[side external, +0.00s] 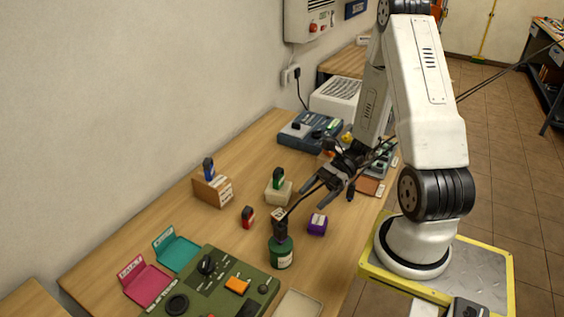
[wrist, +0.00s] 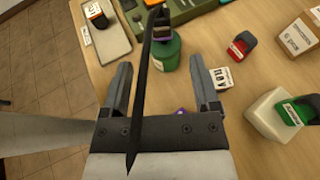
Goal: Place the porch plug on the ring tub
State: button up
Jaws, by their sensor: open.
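I cannot read which plug is the porch plug or which container is the ring tub. A round dark green tub (side external: 281,256) stands near the table's front edge with a dark piece on top; the tub also shows in the wrist view (wrist: 166,54). A purple plug (side external: 317,224) sits right of it, mostly hidden in the wrist view. A red plug (side external: 248,216) stands left of the tub. A green plug (side external: 278,178) sits on a cream block (side external: 279,196), a blue plug (side external: 208,167) on a wooden block (side external: 206,191). My gripper (side external: 334,200) is open and empty above the table, near the purple plug.
A green control panel (side external: 208,282), pink tray (side external: 145,284), teal tray (side external: 176,252) and pale tray (side external: 298,304) fill the near end. Blue-grey equipment (side external: 305,131) stands at the back. A dark cable crosses my gripper.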

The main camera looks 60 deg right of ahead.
dwell(0.3)
jog(key=w+a+r+n+g+h, duration=0.1)
jog(key=a+n+h, duration=0.2)
jog(key=n, duration=0.4)
jog(key=w+a+r+n+g+h, duration=0.1)
jog(key=w+a+r+n+h, duration=0.1)
jog(key=n+h, duration=0.3)
jog(key=w+a+r+n+g+h, duration=0.1)
jog(key=a+n+h, duration=0.3)
jog(key=n, duration=0.5)
jog(key=shift+w+r+n, duration=0.2)
jog(key=shift+r+n, duration=0.1)
jog(key=shift+r, duration=0.4)
jog(key=shift+w+a+r+n+h, duration=0.3)
jog(key=shift+a+r+n, duration=0.05)
jog(key=shift+a+n, duration=0.15)
